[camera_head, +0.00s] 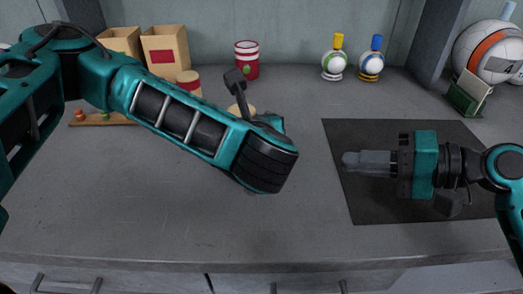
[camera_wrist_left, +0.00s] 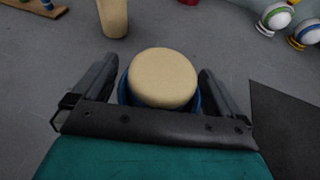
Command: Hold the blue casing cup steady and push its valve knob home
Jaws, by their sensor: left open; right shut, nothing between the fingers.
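The blue casing cup (camera_wrist_left: 124,92) is in the left wrist view, with a broad cream top (camera_wrist_left: 162,75) covering most of it. In the head view my left arm hides the cup; a bit of cream (camera_head: 238,109) showing behind the arm appears to be its top. My left gripper (camera_wrist_left: 158,70) is open, with one finger on each side of the cup; I cannot tell whether they touch it. No valve knob can be made out. My right gripper (camera_head: 348,161) is shut and empty, pointing left over the dark mat, to the right of the cup.
The dark mat (camera_head: 360,207) lies at right. A wooden rack (camera_head: 102,120) is at left. The front counter is clear.

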